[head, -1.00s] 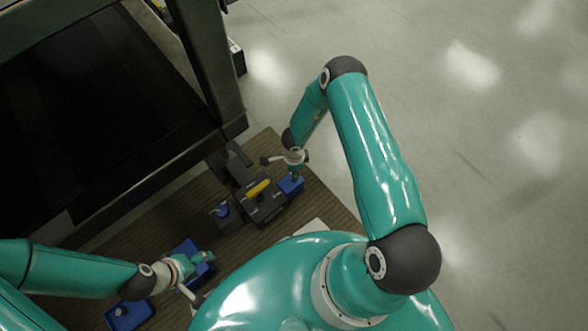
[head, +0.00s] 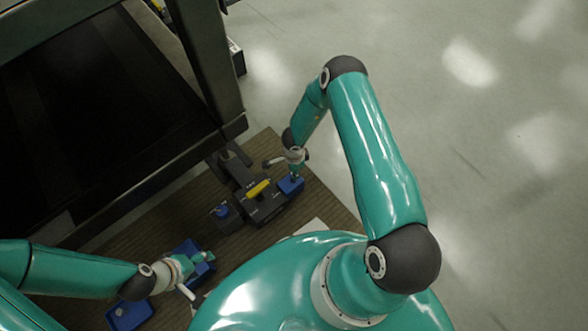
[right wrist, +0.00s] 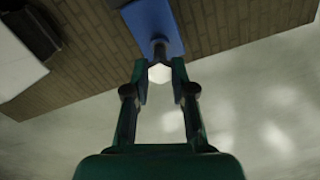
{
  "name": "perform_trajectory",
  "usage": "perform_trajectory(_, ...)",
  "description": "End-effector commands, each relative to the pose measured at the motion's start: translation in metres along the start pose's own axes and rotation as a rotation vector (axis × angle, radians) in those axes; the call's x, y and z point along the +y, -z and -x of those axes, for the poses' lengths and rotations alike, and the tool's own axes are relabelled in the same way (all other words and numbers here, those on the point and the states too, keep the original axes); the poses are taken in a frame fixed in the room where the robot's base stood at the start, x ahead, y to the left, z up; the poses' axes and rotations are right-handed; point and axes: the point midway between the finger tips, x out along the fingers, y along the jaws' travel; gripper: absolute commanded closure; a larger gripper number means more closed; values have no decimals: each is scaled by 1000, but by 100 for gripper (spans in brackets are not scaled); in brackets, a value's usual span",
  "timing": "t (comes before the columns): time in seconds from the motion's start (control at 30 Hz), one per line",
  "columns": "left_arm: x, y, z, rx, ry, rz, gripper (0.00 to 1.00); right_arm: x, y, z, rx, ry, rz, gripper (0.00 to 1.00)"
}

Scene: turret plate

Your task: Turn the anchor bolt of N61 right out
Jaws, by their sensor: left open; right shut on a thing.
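In the head view my right gripper (head: 294,173) points down over a small blue block (head: 290,186) at the right end of a dark fixture (head: 268,208). In the right wrist view its two green fingers (right wrist: 159,82) are shut on the pale head of a bolt (right wrist: 160,72). A dark shank runs from the head towards the blue block (right wrist: 153,22). I cannot read an N61 label. My left gripper (head: 205,257) is open over a blue tray (head: 186,246), apart from the fixture; its fingertips are small in view.
The fixture carries a yellow bar (head: 258,188) and a blue round part (head: 221,210). Another blue tray (head: 130,315) lies at lower left. A dark frame post (head: 208,70) stands behind the brown ribbed mat (head: 320,205). The floor (head: 480,150) to the right is clear.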

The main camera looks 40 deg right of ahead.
Motion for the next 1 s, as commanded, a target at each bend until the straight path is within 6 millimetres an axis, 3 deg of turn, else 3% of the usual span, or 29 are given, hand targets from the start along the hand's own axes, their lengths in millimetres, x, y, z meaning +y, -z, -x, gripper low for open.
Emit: perform_trajectory(1.0, 18, 0, 50, 0, 0, 0, 41, 0, -1, 64, -2, 1, 1, 100)
